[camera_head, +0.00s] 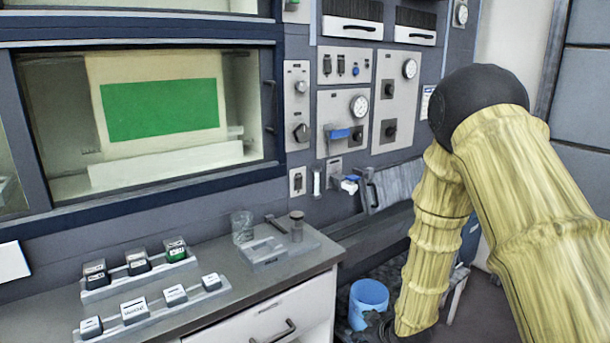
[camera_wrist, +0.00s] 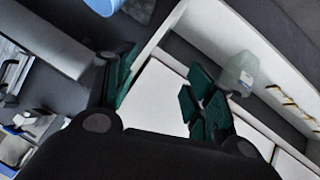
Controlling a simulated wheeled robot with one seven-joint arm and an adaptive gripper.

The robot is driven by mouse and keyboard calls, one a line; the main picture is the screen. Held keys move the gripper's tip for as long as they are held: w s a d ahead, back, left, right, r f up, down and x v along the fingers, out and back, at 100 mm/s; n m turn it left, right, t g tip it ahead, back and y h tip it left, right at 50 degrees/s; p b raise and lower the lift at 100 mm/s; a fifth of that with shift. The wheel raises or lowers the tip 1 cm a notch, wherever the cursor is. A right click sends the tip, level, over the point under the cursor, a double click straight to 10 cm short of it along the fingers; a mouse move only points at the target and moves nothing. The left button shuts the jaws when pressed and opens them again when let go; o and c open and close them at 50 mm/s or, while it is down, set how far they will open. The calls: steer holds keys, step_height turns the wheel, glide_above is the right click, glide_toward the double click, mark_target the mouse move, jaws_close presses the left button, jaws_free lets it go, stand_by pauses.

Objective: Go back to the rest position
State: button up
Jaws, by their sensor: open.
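My gripper (camera_wrist: 160,85) shows in the wrist view with its dark green fingers spread apart. A pale panel shows between the fingers, and no object is held. In the head view my arm, in a yellow ribbed cover, bends at a black joint and hangs down at the right. It comes down beside the blue bucket (camera_head: 368,300); the gripper is not clearly seen there. No rest position is marked in either view.
A counter (camera_head: 190,312) at the left bears racks of small labelled blocks (camera_head: 134,310), a glass beaker (camera_head: 242,226) and a grey fixture (camera_head: 268,252). Behind stands a wall of gauges (camera_head: 359,105) and a window (camera_head: 160,108). A translucent vessel (camera_wrist: 238,72) shows beyond the right finger.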

steer(key=s+d+f+m+g+h, duration=0.1)
steer(key=s+d+f+m+g, duration=0.15)
steer(key=s+f, duration=0.85)
steer(key=s+d+f+m+g+h+p, duration=0.1)
steer(key=s+d+f+m+g, duration=0.1)
steer(key=s, duration=1.4)
steer(key=s+d+f+m+g+h+p, duration=0.1)
steer(key=s+f+m+g, duration=0.3)
steer(key=s, duration=1.2)
step_height(320, 180, down, 2)
steer(key=shift+s+d+f+m+h+p, duration=0.1)
steer(key=shift+s+d+m+h+p, duration=0.25)
steer(key=shift+d+m, duration=0.25)
